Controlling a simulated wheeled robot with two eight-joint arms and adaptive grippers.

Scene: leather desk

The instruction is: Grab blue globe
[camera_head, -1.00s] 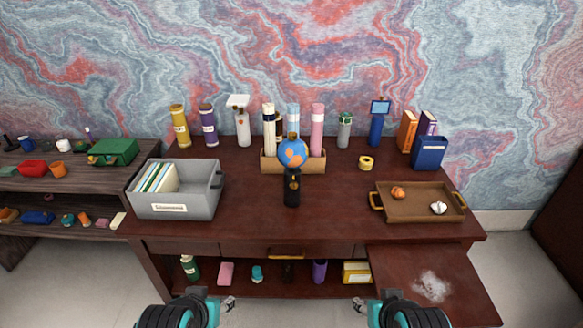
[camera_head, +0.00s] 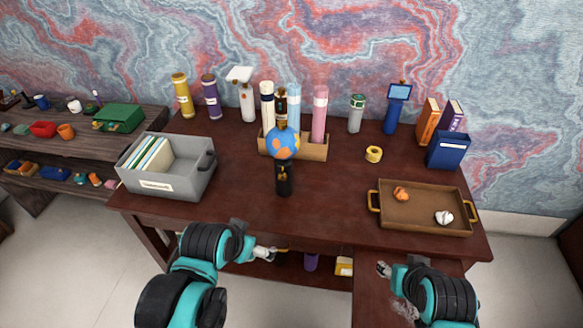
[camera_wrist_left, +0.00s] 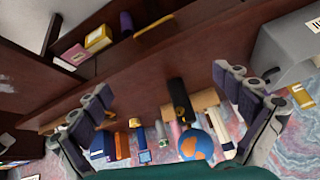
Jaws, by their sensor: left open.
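The blue globe (camera_head: 283,143) with orange patches stands upright on a black base (camera_head: 284,180) near the middle of the desk. In the left wrist view the picture is turned over, and the globe (camera_wrist_left: 196,146) shows low between the fingers. My left gripper (camera_head: 265,253) is open and empty at the desk's front edge, in front of and below the globe, apart from it. Its spread fingers also show in the left wrist view (camera_wrist_left: 165,98). My right gripper (camera_head: 383,270) is at the front right, away from the globe; its small jaws are unclear.
A brown holder (camera_head: 312,152) with tall bottles stands right behind the globe. A grey file bin (camera_head: 190,185) is left, a brown tray (camera_head: 425,228) right. A yellow tape roll (camera_head: 374,154) lies behind the tray. The desk in front of the globe is clear.

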